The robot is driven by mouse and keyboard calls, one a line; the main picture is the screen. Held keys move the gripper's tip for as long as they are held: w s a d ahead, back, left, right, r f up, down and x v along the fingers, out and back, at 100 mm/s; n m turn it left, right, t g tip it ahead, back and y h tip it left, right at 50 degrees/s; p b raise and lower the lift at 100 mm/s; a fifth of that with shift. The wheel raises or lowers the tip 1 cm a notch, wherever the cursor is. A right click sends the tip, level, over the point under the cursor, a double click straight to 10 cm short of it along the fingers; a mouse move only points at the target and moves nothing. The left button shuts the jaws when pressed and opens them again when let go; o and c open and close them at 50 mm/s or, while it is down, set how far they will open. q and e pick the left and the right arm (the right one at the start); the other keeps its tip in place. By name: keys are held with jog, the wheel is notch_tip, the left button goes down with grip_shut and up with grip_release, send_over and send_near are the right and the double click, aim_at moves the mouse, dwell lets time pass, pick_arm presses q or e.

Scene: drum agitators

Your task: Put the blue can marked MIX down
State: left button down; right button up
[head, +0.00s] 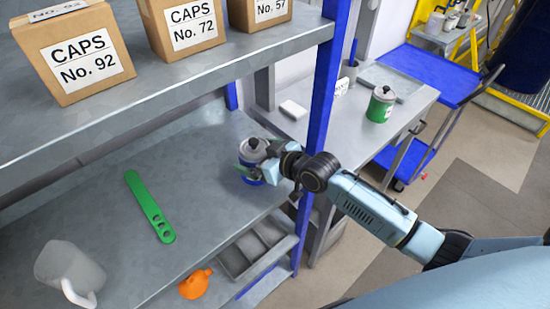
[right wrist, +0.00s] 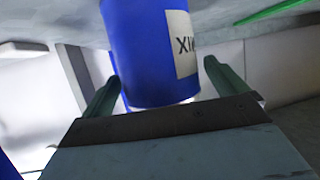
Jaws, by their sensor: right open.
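The blue can marked MIX (head: 245,161), with a grey lid, is upright at the right end of the middle grey shelf (head: 200,150), near the blue post. In the right wrist view the blue can (right wrist: 145,45) shows its white label, upside down. My right gripper (head: 258,172) is at the can, partly covering it in the head view. The can appears to rest on the shelf; the contact is hard to see. My left gripper is out of view.
Boxes of caps (head: 85,65) stand on the shelf above. A green paddle (head: 150,207) and a grey mug (head: 70,270) lie to the left. An orange object (head: 196,284) and a grey tray (head: 258,248) are below. A green can (head: 380,105) stands on the side table.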

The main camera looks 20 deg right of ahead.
jog(key=v, duration=1.1)
jog(key=shift+s, duration=0.1)
